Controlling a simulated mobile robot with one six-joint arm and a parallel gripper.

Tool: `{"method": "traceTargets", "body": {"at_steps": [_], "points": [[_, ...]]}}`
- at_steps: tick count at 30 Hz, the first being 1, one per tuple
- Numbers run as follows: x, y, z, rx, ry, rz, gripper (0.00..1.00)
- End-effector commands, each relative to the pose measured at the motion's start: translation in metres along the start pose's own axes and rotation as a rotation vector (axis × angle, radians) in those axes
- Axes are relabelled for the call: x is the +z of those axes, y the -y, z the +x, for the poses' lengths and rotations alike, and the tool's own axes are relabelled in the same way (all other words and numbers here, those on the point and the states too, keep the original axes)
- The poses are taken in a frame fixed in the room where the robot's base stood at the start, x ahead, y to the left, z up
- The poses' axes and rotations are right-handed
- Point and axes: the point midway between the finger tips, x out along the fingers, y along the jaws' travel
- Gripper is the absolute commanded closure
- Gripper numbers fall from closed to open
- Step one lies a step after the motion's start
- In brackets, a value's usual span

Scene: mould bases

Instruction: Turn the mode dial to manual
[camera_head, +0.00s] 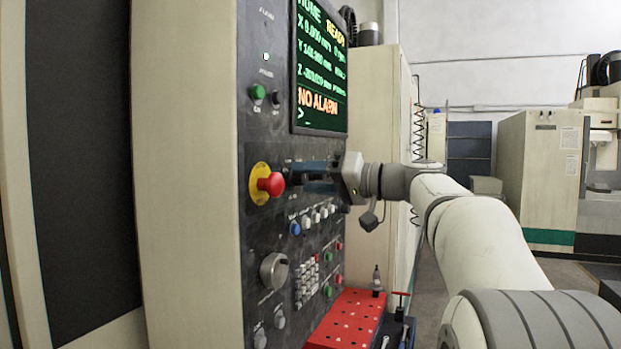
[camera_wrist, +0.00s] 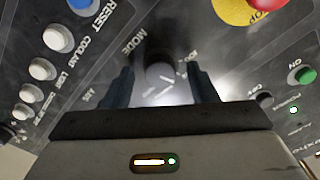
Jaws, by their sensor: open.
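The mode dial (camera_wrist: 160,73) is a dark round knob on the dark control panel, with the word MODE printed beside it and other labels around it. I cannot read which setting it points to. My gripper (camera_wrist: 161,80) is open in the wrist view, with one dark finger on each side of the dial. I cannot tell whether the fingers touch it. In the head view my gripper (camera_head: 296,172) reaches the panel from the right, just right of the red stop button, and its fingers hide the dial.
The red emergency stop (camera_head: 270,184) on its yellow ring sticks out close left of my fingers. Several white buttons and a blue reset button (camera_head: 295,228) lie below. The screen (camera_head: 320,70) is above. A red tool tray (camera_head: 348,318) juts out lower down. Open floor lies right.

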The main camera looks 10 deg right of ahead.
Motion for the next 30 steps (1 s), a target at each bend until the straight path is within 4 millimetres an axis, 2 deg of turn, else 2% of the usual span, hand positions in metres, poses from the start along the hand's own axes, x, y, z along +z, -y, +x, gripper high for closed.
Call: {"method": "traceTargets", "body": {"at_steps": [2, 18, 30], "points": [[0.0002, 0.0000, -0.0001, 0.000, 0.000, 0.000, 0.48], [0.0004, 0.0003, 0.0002, -0.001, 0.001, 0.000, 0.92], [0.0003, 0.0007, 0.0005, -0.001, 0.001, 0.092, 0.92]]}}
